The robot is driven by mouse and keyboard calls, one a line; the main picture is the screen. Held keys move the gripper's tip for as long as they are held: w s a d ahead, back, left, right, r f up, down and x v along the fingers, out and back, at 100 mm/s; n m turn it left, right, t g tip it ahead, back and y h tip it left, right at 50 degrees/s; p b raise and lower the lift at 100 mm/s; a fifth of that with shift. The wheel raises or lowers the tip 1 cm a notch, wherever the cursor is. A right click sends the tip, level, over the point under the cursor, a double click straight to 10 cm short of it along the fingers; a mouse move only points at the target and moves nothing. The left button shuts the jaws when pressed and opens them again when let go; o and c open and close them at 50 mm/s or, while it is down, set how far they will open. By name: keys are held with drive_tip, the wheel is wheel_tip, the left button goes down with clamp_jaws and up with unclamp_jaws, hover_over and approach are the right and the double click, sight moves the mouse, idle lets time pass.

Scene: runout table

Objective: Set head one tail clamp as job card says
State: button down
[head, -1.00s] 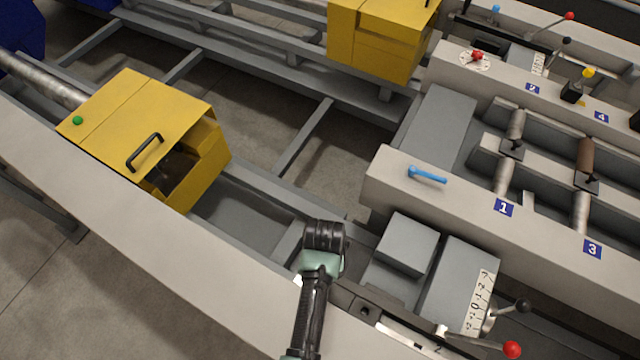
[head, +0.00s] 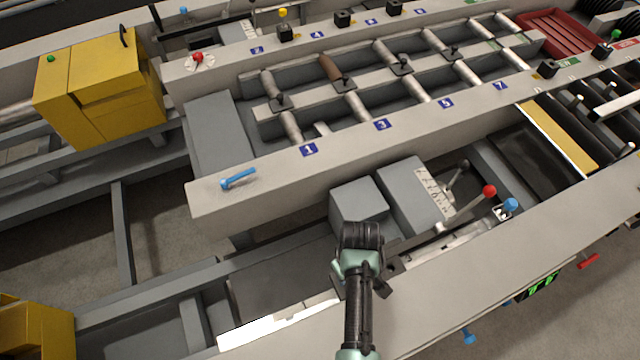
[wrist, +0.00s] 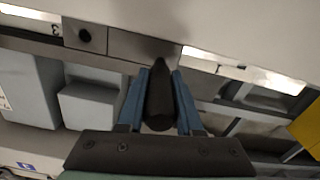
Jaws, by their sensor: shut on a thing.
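My gripper (wrist: 160,72) shows in the wrist view with two blue fingers shut on a dark tapered handle (wrist: 158,108). The far end of this handle meets a grey bar, and I cannot tell whether they are joined. In the head view my gripper's fingers are hidden behind my own wrist, in front of a grey block (head: 358,203). Right of that block stands a second grey block (head: 405,195) with a white scale (head: 432,190). Near it are a red-ball lever (head: 488,191), a black-knob lever (head: 461,165) and a blue knob (head: 510,204). No job card is readable.
A pale beam with a blue handle (head: 238,179) and number plates (head: 309,150) runs behind the blocks. Yellow covers (head: 100,90) stand at the left. A pale front rail (head: 540,225) crosses the near side, with a green display (head: 540,287) below it.

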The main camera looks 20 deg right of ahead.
drive_tip(key=shift+d, duration=1.1)
drive_tip(key=c, duration=0.6)
unclamp_jaws()
drive_tip(key=shift+o, duration=0.2)
wheel_tip(320, 180, up, 13)
drive_tip(key=shift+w, duration=0.1)
